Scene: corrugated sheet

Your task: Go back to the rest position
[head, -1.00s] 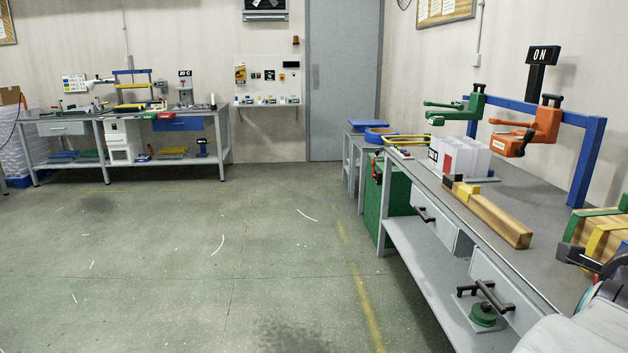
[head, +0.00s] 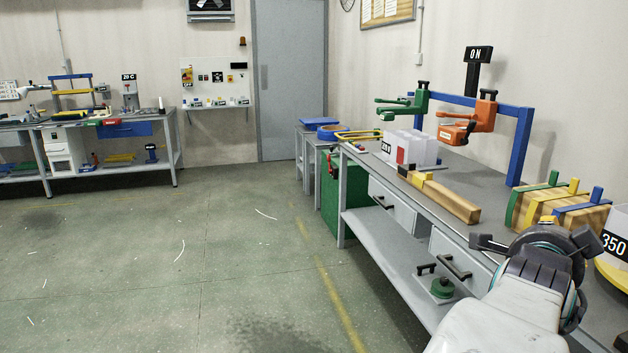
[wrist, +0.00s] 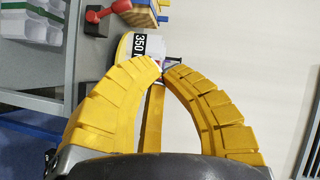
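My gripper (wrist: 163,67) shows in the wrist view with two curved yellow fingers. Their tips come together near the upper middle, with nothing visible held between them. A yellow strip (wrist: 153,118) shows through the space between the fingers; I cannot tell what it belongs to. In the head view my arm (head: 540,270) rises at the lower right, beside the workbench's front edge. My fingers cannot be made out there.
The workbench (head: 480,180) on the right carries green (head: 402,104) and orange (head: 470,122) clamps, a wooden bar (head: 445,197), a strapped wooden block (head: 560,210) and a round 350-labelled object (head: 612,248). Open floor (head: 150,250) lies left. Another bench (head: 175,150) stands at the back.

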